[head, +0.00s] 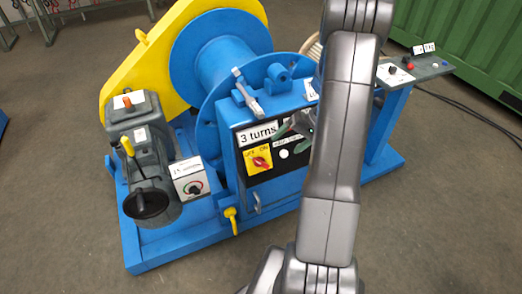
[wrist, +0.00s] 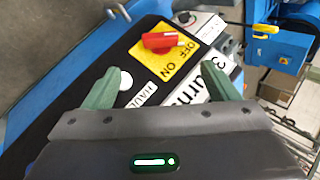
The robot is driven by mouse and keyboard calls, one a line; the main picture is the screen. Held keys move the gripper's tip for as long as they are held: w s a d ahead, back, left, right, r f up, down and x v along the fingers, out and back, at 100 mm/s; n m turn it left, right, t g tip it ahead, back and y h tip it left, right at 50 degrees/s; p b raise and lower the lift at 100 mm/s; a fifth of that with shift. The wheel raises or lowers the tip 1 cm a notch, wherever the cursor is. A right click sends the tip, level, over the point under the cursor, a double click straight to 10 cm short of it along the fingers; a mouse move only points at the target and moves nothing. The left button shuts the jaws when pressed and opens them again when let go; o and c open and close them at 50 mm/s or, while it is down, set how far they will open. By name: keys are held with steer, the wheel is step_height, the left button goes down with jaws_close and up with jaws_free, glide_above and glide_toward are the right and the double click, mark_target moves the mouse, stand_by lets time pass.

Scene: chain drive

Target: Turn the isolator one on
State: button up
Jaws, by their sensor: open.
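The isolator is a red rotary knob (head: 261,162) on a yellow plate marked OFF and ON, on the front of the blue cabinet below the "3 turns" label. In the wrist view the red knob (wrist: 162,41) shows near the top, its handle lying roughly across the picture; I cannot tell which mark it points to. My gripper (wrist: 161,62) is open and empty, with green fingers spread on either side of the yellow plate, apart from the knob. In the head view my gripper (head: 278,138) is partly hidden behind my arm, just right of and above the knob.
A white round button (head: 284,154) sits right of the knob on the black panel. A grey-white box with a black dial (head: 194,187) stands to the left. A yellow-handled lever (head: 231,216) hangs below. A control shelf (head: 425,68) stands at the right. The floor in front is clear.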

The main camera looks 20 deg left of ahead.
mark_target(264, 162)
steer(key=p+x, duration=0.1)
steer(key=x, duration=1.2)
steer(key=shift+s+a+f, duration=0.1)
steer(key=shift+a+f, duration=0.15)
steer(key=c, duration=1)
